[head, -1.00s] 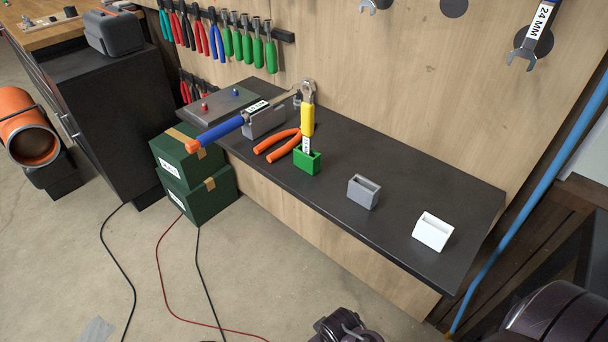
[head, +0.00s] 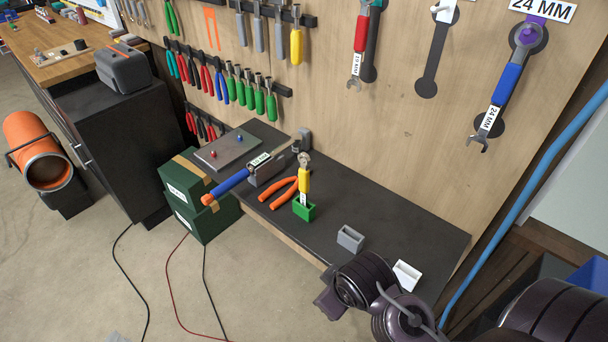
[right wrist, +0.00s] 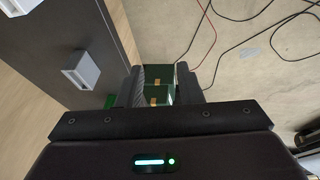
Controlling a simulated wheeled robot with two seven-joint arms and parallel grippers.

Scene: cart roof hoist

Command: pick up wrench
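A wrench with a yellow handle (head: 304,181) stands upright in a small green holder (head: 304,208) on the dark bench. A blue wrench marked 24 MM (head: 509,82) and a red wrench marked 19 MM (head: 361,35) hang on the wooden wall panel. My right arm reaches in at the lower right of the head view, near the bench's front edge, apart from the wrenches. In the right wrist view my right gripper (right wrist: 160,88) has its dark fingers spread, with nothing between them. No wrench is visible there. My left gripper is not in view.
A grey holder (head: 350,238) and a white holder (head: 406,275) stand empty on the bench. Orange-handled pliers (head: 279,194) and a blue-handled tool (head: 229,182) lie left of the green holder. Green boxes (head: 205,220) stand on the floor. A blue pipe (head: 520,213) rises at the right.

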